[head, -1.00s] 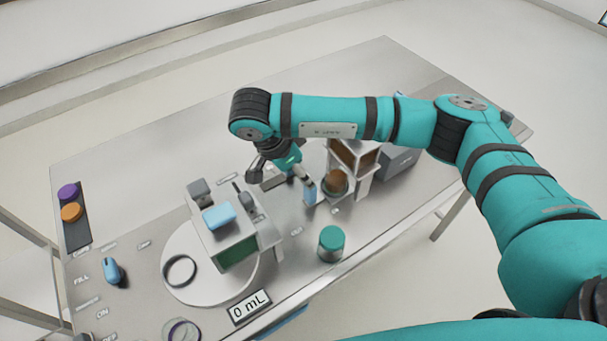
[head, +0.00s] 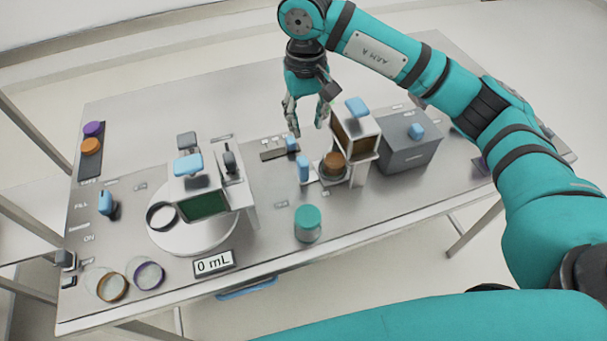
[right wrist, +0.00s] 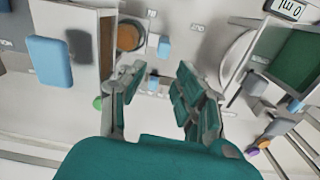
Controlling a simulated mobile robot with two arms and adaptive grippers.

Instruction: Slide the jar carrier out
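The jar carrier (head: 325,180) is a low pale tray with an upright blue handle (head: 303,168) at its left end. A jar with an orange-brown top (head: 334,163) stands on it, at the left opening of a white housing (head: 355,135). The jar (right wrist: 128,37) and handle (right wrist: 164,46) also show in the right wrist view. My right gripper (head: 307,112) is open and empty, pointing down above the table behind the handle, apart from it. Its spread fingers show in the right wrist view (right wrist: 158,82). My left gripper is not in view.
A small blue knob (head: 291,143) sits on a dark strip behind the carrier. A teal-lidded jar (head: 307,223) stands in front. A grey box (head: 408,142) is right of the housing. A blue-handled machine (head: 196,190) stands left on a white disc. Bare table lies between.

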